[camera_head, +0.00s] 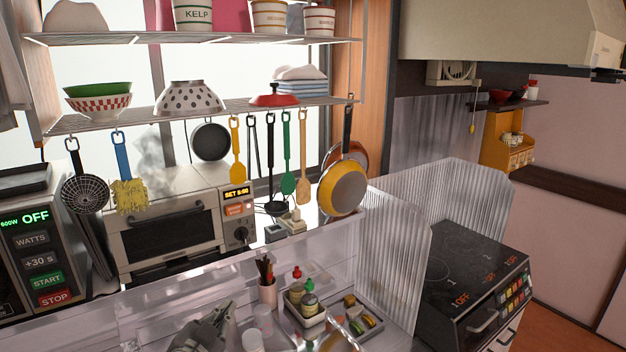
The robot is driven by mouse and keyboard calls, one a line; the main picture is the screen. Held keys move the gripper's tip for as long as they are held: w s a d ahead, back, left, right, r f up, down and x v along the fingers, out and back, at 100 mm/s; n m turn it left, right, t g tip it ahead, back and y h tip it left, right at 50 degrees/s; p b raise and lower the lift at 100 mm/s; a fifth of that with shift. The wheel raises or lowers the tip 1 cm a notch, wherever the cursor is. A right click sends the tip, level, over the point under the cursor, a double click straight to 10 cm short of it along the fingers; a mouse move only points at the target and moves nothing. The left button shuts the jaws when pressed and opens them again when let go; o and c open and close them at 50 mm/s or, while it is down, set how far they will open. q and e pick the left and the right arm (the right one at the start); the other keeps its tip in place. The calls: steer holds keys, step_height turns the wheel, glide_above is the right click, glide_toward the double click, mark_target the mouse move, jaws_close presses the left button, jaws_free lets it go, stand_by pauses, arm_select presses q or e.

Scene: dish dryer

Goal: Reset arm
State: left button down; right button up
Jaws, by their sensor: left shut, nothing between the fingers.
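My left gripper (212,325) shows at the bottom edge, left of the middle, over the clear-walled counter area. It is grey, its fingers are together, and nothing is held in it. The lower part of the arm is cut off by the picture's edge. My right gripper is not in view.
A cup of dark sticks (267,292), a tray with bottles (304,312) and small white containers stand right of the gripper. A toaster oven (165,235) with steam above it stands behind. Utensils hang from the shelf (240,105). A ribbed clear guard (392,250) borders the stove (470,270).

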arm_select(q)
steer(key=s+f+n+g+y, duration=0.1)
steer(key=s+f+n+g, duration=0.35)
steer(key=s+f, duration=0.95)
steer(key=s+a+f+n+g+y, duration=0.1)
steer(key=s+f+g, duration=0.25)
steer(key=s, duration=0.75)
steer(key=s+a+f+g+y, duration=0.15)
steer(key=s+g, duration=0.25)
steer(key=s, duration=0.6)
step_height(320, 180, down, 28)
steer(key=s+g+b, duration=0.1)
steer(key=s+g, duration=0.1)
steer(key=s+a+f+b, duration=0.1)
steer(key=s+a+f, duration=0.1)
steer(key=s+f, duration=1.4)
steer(key=shift+s+a+f+g+h, duration=0.25)
steer(key=shift+a+f+g+h, duration=0.05)
steer(key=shift+a+g+h, duration=0.1)
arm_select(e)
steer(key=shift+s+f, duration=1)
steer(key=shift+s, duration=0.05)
